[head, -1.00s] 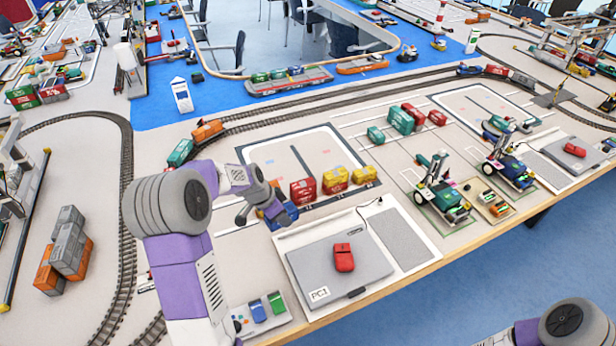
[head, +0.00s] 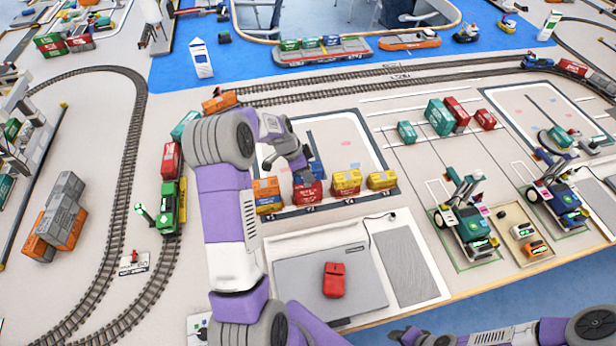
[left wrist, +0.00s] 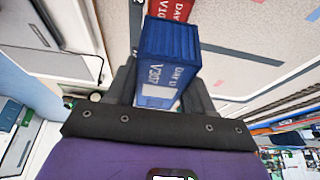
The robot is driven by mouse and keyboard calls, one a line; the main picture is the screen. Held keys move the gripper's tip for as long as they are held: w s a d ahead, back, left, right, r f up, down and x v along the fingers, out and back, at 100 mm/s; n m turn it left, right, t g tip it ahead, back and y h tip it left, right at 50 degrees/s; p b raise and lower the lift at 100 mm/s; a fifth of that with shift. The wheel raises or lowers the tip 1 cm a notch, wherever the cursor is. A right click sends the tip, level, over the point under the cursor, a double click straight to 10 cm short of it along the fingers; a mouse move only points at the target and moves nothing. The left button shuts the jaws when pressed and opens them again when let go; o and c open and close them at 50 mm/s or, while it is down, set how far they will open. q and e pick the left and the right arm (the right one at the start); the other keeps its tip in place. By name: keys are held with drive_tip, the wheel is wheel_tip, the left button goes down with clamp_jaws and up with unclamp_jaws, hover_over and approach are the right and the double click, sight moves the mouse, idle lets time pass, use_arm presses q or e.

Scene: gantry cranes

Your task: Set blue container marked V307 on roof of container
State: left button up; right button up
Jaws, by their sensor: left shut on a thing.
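The blue container marked V307 (left wrist: 168,55) is between the fingers of my left gripper (left wrist: 165,90), which is shut on it. In the head view my left gripper (head: 303,172) is over the row of containers, and a little of the blue container (head: 317,170) shows beside it. A red container (head: 308,193) stands just below the gripper in that view. It also shows past the blue one in the left wrist view (left wrist: 170,9). I cannot tell whether the two touch. My right gripper (head: 408,336) is at the bottom edge, its fingers unclear.
An orange container (head: 267,196) stands left of the red one, and yellow ones (head: 346,182) stand right. Green and red containers (head: 439,118) stand further right. A green locomotive (head: 172,208) is on the left track.

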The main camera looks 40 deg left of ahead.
use_arm(q)
drive_tip(key=shift+w+f, duration=0.15)
drive_tip(key=shift+f, duration=1.8)
drive_tip(key=shift+f+b, duration=0.1)
drive_tip(key=shift+b, duration=0.2)
drive_tip(key=o, duration=1.1)
drive_tip(key=shift+r, duration=0.3)
drive_tip(key=p+v, duration=0.1)
drive_tip(key=v, duration=1)
drive_tip(key=shift+a+r, duration=0.1)
drive_tip(key=shift+r, duration=0.25)
